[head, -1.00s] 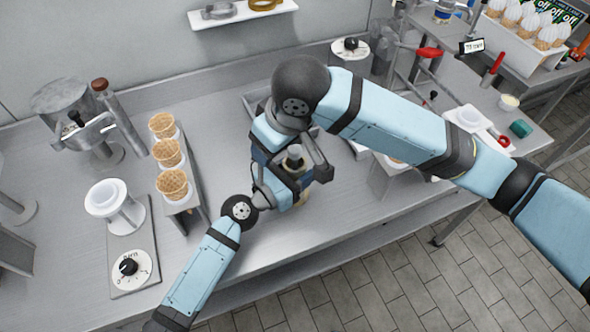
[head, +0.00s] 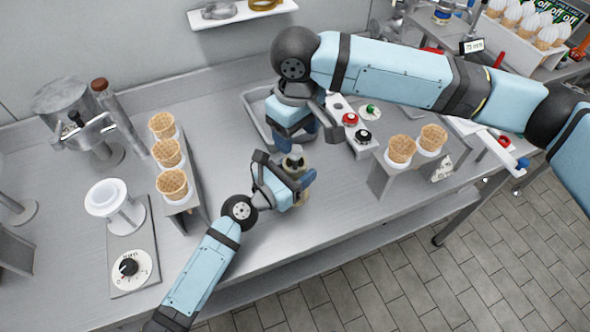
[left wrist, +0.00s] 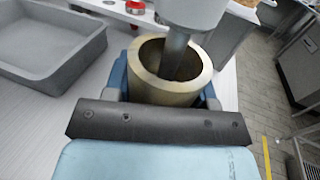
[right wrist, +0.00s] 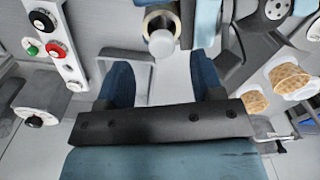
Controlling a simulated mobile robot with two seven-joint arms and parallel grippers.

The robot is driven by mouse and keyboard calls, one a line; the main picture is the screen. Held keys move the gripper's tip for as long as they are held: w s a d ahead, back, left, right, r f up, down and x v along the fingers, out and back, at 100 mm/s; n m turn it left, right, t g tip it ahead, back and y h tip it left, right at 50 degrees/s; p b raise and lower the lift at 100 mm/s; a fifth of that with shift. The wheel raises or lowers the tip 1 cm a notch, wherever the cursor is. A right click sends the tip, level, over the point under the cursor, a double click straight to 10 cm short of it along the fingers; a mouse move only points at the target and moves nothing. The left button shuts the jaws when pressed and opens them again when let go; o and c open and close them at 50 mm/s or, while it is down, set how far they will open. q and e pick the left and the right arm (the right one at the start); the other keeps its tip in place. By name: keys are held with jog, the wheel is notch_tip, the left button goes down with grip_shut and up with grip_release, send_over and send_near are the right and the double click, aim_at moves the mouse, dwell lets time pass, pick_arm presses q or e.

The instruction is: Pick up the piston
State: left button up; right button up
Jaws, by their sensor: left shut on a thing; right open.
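The piston (head: 294,158) is a grey rod with a pale round head. It stands in a brass-coloured cylinder (head: 303,199). In the left wrist view the piston (left wrist: 175,57) reaches down into the open mouth of the cylinder (left wrist: 147,88). My left gripper (head: 297,187) is shut on the cylinder, over the table. My right gripper (head: 312,136) is behind the piston, open and empty. In the right wrist view the piston head (right wrist: 161,43) shows beyond the right gripper's spread fingers (right wrist: 163,80), apart from them. The piston's lower end is hidden inside the cylinder.
A grey tray (head: 248,103) lies behind my right gripper. A stand with waffle cones (head: 385,177) is to the right, another row of cones (head: 168,153) to the left. A panel with red and black knobs (head: 343,106) is close behind on the right. The table's front is clear.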

aim_at(295, 149)
jog(key=shift+a+f, duration=0.1)
jog(key=shift+f, duration=2.6)
grip_shut()
